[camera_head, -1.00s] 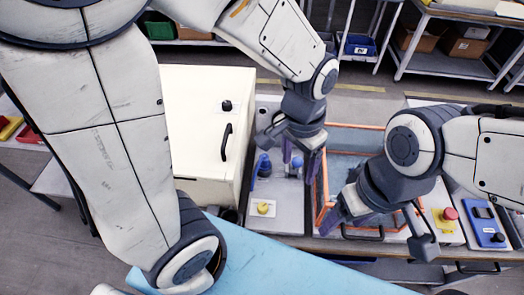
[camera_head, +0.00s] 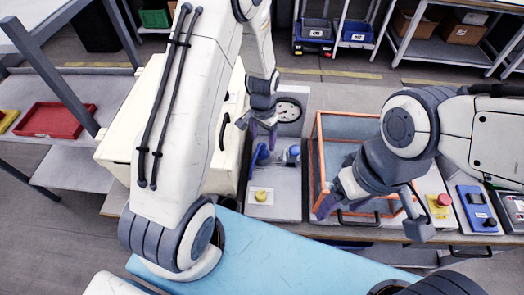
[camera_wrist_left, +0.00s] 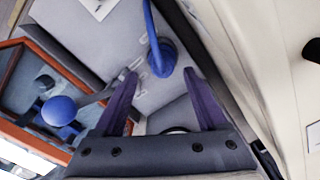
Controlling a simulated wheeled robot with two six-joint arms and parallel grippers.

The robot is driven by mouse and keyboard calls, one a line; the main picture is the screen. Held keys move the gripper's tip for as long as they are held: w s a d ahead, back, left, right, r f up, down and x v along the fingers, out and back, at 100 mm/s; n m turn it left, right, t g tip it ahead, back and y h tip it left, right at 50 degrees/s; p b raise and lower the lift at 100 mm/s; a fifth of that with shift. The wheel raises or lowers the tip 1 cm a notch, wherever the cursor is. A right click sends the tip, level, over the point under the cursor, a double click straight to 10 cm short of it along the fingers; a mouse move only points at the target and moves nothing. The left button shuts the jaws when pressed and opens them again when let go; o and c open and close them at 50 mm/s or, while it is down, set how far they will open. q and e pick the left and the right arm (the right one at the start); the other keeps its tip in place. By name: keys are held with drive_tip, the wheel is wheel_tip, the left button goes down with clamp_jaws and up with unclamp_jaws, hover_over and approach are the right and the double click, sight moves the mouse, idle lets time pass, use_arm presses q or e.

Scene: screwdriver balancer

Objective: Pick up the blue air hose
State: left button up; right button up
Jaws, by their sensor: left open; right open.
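The blue air hose (camera_head: 260,154) stands as a curved blue piece on the grey panel beside the white cabinet. It also shows in the left wrist view (camera_wrist_left: 160,50), its lower bend lying between the fingertips in the picture. My left gripper (camera_head: 264,132) is open just above and behind the hose in the head view. Its two purple fingers in the left wrist view (camera_wrist_left: 160,76) are spread apart, with no grip on the hose. I cannot tell the exact gap in depth. My right gripper (camera_head: 333,203) is open at the front of the orange-framed box.
The white cabinet (camera_head: 223,165) stands close left of the hose. A round gauge (camera_head: 288,109) is behind it, and a yellow knob (camera_head: 261,196) in front. A blue-topped fitting (camera_head: 293,153) is to its right. The orange-framed box (camera_head: 318,165) lies further right.

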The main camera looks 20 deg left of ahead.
sight(262, 145)
use_arm(q)
drive_tip(key=f+p, duration=0.1)
drive_tip(key=f, duration=0.2)
drive_tip(key=shift+a+f, duration=0.2)
drive_tip(key=shift+f, duration=0.6)
clamp_jaws()
drive_tip(key=shift+r, duration=0.5)
wheel_tip(262, 145, up, 3)
drive_tip(key=shift+s+d+r+b, duration=0.1)
drive_tip(key=shift+d+r+b, duration=0.05)
drive_tip(key=shift+b, duration=0.55)
drive_tip(key=s+d+r+b, duration=0.2)
drive_tip(key=s+d+r, duration=0.4)
drive_tip(key=s+d, duration=0.2)
drive_tip(key=shift+r, duration=0.4)
